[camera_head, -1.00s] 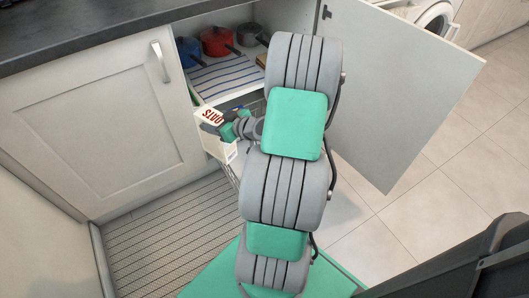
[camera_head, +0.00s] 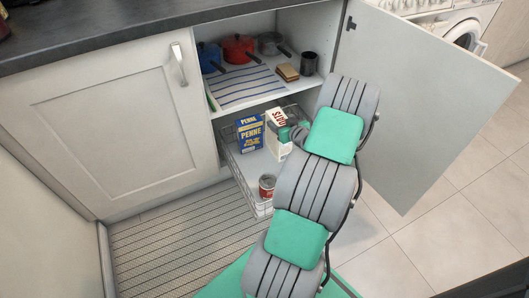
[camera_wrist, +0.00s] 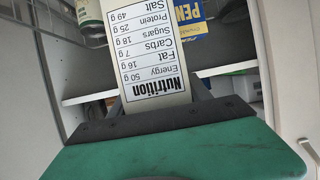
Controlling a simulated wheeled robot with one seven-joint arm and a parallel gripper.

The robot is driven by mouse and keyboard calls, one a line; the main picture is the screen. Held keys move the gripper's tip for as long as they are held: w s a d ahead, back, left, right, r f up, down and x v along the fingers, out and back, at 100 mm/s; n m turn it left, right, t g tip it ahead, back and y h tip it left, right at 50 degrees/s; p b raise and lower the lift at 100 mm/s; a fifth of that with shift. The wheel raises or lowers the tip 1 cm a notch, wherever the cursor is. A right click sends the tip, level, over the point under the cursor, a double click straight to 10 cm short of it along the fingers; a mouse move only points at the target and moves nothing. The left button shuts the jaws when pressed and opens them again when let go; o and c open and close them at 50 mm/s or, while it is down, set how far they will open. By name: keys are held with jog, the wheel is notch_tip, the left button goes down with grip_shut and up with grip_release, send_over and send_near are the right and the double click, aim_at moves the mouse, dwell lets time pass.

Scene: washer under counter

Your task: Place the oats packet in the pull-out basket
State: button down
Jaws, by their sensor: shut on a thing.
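The oats packet (camera_head: 277,130) is a white box with red lettering. My gripper (camera_head: 294,132) is shut on it, and the packet stands close to upright over the pull-out basket (camera_head: 238,176), right of the blue penne box. In the wrist view the oats packet (camera_wrist: 150,70) shows its nutrition label, upside down, between my fingers (camera_wrist: 158,108). The wire basket is pulled out below the shelf. My arm hides its right part. I cannot tell whether the packet's bottom touches the basket floor.
The blue penne box (camera_head: 250,134) stands in the basket's back left, and a red can (camera_head: 267,186) near its front. The basket floor between them is clear. Pots (camera_head: 238,48) and a striped cloth (camera_head: 245,86) are on the shelf above. The open cupboard door (camera_head: 425,105) is at right.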

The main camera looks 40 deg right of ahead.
jog(key=w+a+f+b, duration=0.4)
jog(key=a+f, duration=0.3)
jog(key=f, duration=0.3)
jog(key=shift+a+f, duration=0.3)
jog(key=shift+a, duration=0.1)
jog(key=c, duration=0.9)
grip_release()
jog(key=shift+s+f+b, duration=0.1)
jog(key=shift+f+b, duration=0.1)
jog(key=shift+b, duration=0.1)
jog(key=shift+c, duration=0.2)
jog(key=o, duration=0.5)
jog(key=shift+c, duration=0.2)
jog(key=shift+r, duration=0.1)
